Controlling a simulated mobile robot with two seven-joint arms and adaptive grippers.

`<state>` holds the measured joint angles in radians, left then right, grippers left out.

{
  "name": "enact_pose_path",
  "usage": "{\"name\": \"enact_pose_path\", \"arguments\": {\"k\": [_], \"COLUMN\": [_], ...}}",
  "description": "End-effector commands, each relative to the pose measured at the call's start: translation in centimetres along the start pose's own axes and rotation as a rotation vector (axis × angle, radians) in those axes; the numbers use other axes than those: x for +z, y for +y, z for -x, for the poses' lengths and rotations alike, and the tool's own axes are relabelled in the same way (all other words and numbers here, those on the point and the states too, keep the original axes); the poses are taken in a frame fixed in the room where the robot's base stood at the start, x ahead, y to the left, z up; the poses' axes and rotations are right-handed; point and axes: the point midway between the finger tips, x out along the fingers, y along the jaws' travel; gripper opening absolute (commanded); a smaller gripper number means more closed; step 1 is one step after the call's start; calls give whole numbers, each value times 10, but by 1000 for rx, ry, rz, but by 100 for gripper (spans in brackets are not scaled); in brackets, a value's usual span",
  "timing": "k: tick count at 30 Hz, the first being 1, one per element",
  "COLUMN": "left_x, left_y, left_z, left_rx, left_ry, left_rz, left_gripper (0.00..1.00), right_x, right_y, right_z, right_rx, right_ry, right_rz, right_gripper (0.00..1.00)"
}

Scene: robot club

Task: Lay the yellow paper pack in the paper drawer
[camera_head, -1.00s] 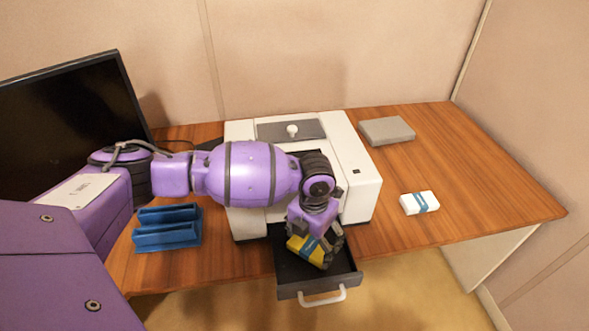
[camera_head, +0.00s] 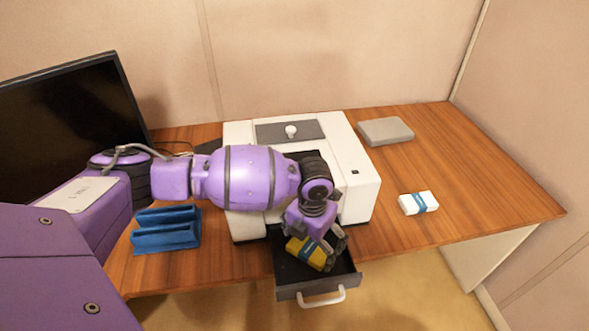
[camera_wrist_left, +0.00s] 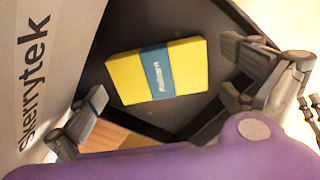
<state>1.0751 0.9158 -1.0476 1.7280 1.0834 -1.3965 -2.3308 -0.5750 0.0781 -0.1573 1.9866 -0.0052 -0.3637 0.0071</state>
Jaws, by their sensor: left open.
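The yellow paper pack (camera_head: 305,252) with a blue band lies in the open dark paper drawer (camera_head: 345,282) of the white printer (camera_head: 362,190). In the left wrist view the pack (camera_wrist_left: 190,70) lies flat on the drawer floor (camera_wrist_left: 120,35), turned at an angle to the walls. My left gripper (camera_head: 320,248) is just above the pack, partly covering it in the head view. Its fingers (camera_wrist_left: 170,95) are spread wide, one on each side, with visible gaps to the pack. My right gripper is not in view.
A white pack with a blue band (camera_head: 419,203) and a grey block (camera_head: 386,131) lie on the wooden table (camera_head: 480,180) to the right. A blue two-slot holder (camera_head: 166,237) and a black monitor (camera_head: 75,120) stand at the left. The drawer's white handle (camera_head: 322,300) sticks out in front.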

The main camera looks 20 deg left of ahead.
Motion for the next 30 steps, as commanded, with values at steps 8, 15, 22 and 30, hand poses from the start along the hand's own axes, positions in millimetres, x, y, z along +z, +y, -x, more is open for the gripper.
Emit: {"name": "enact_pose_path", "arguments": {"k": [8, 15, 22, 30], "left_x": [4, 3, 2, 2], "left_y": [0, 0, 0, 0], "left_z": [53, 100, 121, 123], "left_rx": [1, 0, 0, 0], "left_ry": [-11, -8, -5, -4], "left_rz": [-2, -1, -1, -1], "left_gripper": [100, 100, 100, 100], "right_x": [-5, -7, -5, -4], "right_y": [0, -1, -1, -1], "right_z": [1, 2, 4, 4], "right_rx": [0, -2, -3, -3], "right_ry": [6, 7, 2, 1], "right_rz": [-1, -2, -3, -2], "right_gripper": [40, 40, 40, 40]}}
